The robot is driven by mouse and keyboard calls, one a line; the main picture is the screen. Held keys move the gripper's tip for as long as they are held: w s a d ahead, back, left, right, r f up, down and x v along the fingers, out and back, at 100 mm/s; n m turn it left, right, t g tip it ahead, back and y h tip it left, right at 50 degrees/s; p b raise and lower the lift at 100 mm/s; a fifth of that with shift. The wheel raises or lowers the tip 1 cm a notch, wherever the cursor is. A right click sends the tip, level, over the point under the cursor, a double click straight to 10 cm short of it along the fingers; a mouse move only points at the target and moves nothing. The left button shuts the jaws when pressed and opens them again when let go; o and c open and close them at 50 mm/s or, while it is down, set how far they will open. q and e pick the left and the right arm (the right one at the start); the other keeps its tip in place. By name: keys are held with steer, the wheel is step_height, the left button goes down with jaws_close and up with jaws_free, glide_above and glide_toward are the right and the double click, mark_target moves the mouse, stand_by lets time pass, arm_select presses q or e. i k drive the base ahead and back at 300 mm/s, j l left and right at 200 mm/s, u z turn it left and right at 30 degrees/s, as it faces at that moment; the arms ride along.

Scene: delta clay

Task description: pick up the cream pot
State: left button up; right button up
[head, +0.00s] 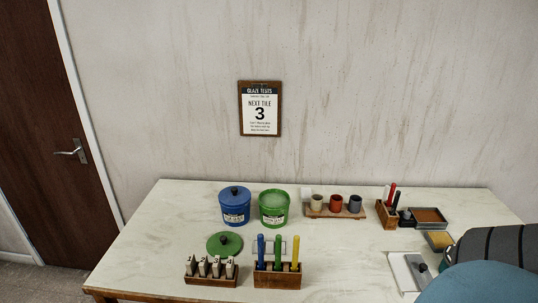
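The cream pot (317,203) is a small cup at the left end of a low wooden rack (335,213) at the back of the table. A red pot (336,203) and a dark grey pot (355,204) stand in a row to its right. A small white item (306,193) is just behind and left of the cream pot. Neither of my grippers is in view.
A blue lidded tub (235,206) and an open green tub (273,209) stand left of the rack; a green lid (224,244) lies in front. A wooden tool holder (277,279) is at the front. A rounded teal shape (483,285) covers the lower right.

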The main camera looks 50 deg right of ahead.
mark_target(316, 204)
steer(key=z, duration=1.8)
